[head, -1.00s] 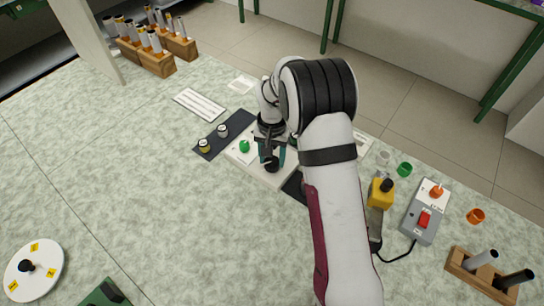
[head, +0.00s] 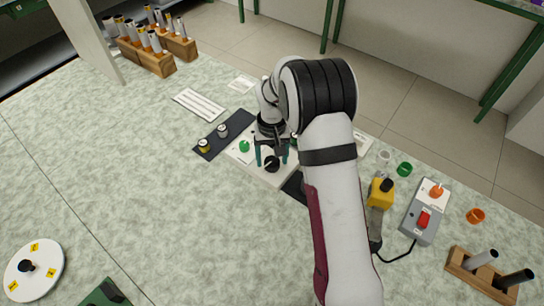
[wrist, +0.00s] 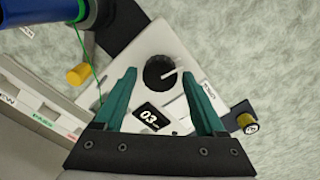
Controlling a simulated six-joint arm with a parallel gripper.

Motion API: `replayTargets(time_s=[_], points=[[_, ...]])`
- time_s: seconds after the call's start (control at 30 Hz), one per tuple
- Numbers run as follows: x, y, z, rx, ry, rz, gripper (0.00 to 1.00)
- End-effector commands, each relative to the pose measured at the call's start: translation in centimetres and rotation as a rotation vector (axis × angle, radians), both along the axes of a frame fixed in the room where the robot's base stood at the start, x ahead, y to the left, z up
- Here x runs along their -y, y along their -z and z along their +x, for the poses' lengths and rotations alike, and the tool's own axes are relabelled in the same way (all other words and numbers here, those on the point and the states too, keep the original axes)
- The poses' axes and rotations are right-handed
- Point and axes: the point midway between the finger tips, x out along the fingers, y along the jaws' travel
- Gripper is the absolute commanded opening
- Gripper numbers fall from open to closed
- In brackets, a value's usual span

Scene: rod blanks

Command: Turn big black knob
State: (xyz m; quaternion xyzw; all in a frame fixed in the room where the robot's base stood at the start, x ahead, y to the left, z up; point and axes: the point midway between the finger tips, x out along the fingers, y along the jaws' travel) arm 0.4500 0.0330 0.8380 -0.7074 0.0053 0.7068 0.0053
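The big black knob (head: 272,164) is round with a white pointer line and sits on a white panel (head: 241,155). In the wrist view the knob (wrist: 158,71) shows between and slightly beyond my fingertips, its pointer slanting to the upper right. My gripper (head: 271,155) is open above the panel, with a teal finger on either side of the knob. In the wrist view my gripper (wrist: 160,77) holds nothing, and gaps show between both fingers and the knob. A small black display (wrist: 151,117) reading about "03" lies on the panel between the fingers.
A dark strip with two small cylinders (head: 213,138) lies farther left. Right of my arm are a yellow block (head: 380,193) and a grey box with a red switch (head: 425,217).

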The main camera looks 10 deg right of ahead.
Motion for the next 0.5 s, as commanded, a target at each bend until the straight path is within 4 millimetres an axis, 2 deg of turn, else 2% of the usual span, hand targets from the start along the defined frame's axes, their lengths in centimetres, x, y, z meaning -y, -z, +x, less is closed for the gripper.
replayTargets(time_s=[0.33,0.43,0.5], points=[[0.0,-0.2,0.0,0.000,0.001,0.000,0.82],[0.0,-1.5,0.1,0.003,0.000,0.000,0.82],[0.0,-3.2,0.1,0.004,0.001,0.001,0.82]])
